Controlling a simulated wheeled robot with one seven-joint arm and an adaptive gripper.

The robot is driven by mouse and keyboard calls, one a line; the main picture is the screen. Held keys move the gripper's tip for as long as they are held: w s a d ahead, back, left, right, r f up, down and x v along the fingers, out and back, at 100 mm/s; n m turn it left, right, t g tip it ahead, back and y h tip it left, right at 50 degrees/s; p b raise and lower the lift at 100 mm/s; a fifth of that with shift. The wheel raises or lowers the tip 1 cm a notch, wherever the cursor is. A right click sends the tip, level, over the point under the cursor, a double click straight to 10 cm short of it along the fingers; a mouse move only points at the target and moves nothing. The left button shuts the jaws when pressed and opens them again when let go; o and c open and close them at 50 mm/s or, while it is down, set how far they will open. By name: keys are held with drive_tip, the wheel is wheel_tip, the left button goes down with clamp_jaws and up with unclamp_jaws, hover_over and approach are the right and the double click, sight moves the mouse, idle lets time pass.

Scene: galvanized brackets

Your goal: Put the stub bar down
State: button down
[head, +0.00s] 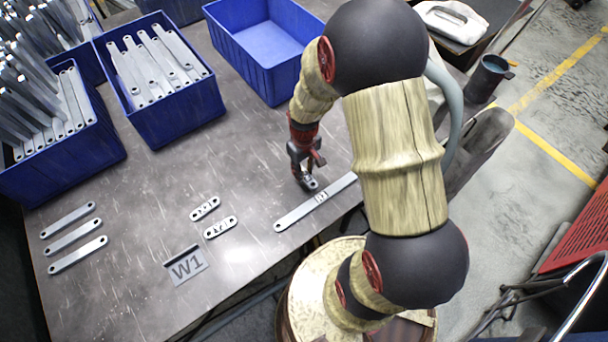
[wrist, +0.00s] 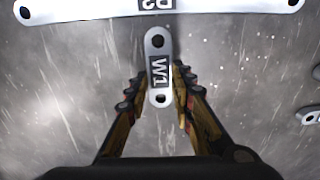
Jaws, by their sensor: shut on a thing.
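My gripper (head: 305,172) is low over the table, just behind the long labelled bar. Its fingers (wrist: 160,105) are closed on the sides of a short grey stub bar (wrist: 157,45). The stub bar has a hole at each end and a W1 label, and points away from my gripper in the wrist view. In the head view only part of the stub bar (head: 311,185) shows under the fingers. I cannot tell whether it touches the table. A W1 plate (head: 186,265) lies near the table's front edge.
The long bar (head: 296,214) lies close by and crosses the top of the wrist view (wrist: 90,10). Two short bars (head: 205,208) (head: 220,227) and three plain bars (head: 73,237) lie further left. Blue bins (head: 180,122) stand behind; one (head: 262,45) is empty.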

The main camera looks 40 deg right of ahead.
drive_tip(key=shift+f, duration=0.7)
drive_tip(key=c, duration=1.5)
unclamp_jaws()
drive_tip(key=shift+f, duration=0.15)
drive_tip(key=shift+c, duration=0.2)
drive_tip(key=s+a+r+t+p, duration=0.1)
drive_tip(key=a+r+p, duration=0.15)
drive_tip(key=r, duration=1.15)
drive_tip(key=s+a+r+t+p, duration=0.15)
drive_tip(key=a+r, duration=0.25)
drive_tip(key=r, duration=1)
drive_tip(key=s+a+r+t, duration=0.3)
drive_tip(key=s+a+r, duration=0.2)
drive_tip(key=s+r, duration=0.4)
wheel_tip(320, 180, up, 2)
drive_tip(key=shift+s+a, duration=0.3)
drive_tip(key=shift+s, duration=0.1)
